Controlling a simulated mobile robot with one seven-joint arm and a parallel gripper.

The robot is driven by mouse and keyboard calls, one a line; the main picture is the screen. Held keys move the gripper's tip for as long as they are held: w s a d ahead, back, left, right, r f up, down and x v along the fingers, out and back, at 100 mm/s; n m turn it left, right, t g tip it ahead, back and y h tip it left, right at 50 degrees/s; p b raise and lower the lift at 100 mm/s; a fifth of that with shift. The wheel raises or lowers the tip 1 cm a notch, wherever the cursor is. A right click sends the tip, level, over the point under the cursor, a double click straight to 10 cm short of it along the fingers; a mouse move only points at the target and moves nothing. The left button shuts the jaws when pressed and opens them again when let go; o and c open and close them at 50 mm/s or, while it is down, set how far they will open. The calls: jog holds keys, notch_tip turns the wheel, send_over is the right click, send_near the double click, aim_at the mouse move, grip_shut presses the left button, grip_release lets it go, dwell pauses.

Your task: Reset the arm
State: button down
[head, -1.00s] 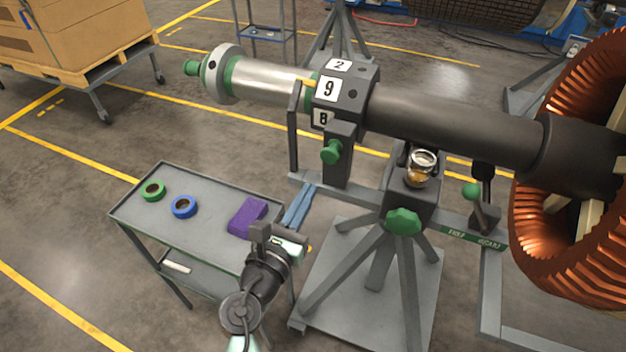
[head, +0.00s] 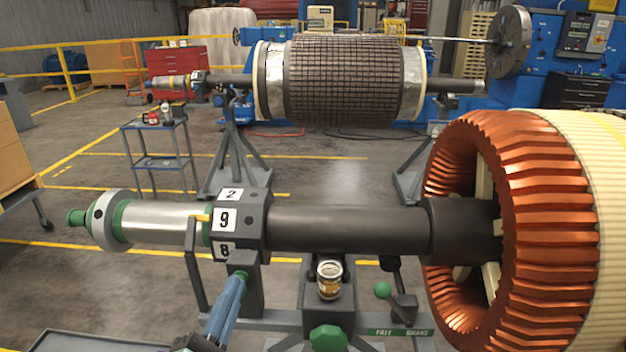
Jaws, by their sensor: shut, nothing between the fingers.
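My gripper (head: 197,343) shows only as a dark tip at the bottom edge of the head view, shut and empty. The rest of my arm is below the picture. The tip is just right of the grey cart (head: 85,343) and below the rotor stand's frame, apart from the shaft.
The rotor shaft (head: 345,230) lies across the stand, with a numbered block (head: 240,222) and copper windings (head: 530,240) at right. Another rotor (head: 343,80) is behind.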

jog(key=w+d+r+m+t, duration=0.1)
jog(key=d+r+m, duration=0.2)
jog(key=r+m, duration=0.3)
jog(key=d+r+m+t, duration=0.1)
jog(key=d+r+m, duration=0.15)
jog(key=r, duration=0.55)
jog(key=s+d+r+m+t, duration=0.2)
jog(key=s+r+m, duration=0.2)
jog(key=r, duration=0.4)
jog(key=s+d+r+m+t+y+p, duration=0.1)
jog(key=s+r+m, duration=0.3)
jog(key=r, duration=0.5)
jog(key=s+d+r+m+t+y+p, duration=0.1)
jog(key=s+d+r+m+t, duration=0.2)
jog(key=r+m, duration=0.5)
jog(key=shift+s+d+r+t, duration=0.2)
jog(key=shift+s+r+t, duration=0.1)
jog(key=shift+s+r, duration=0.4)
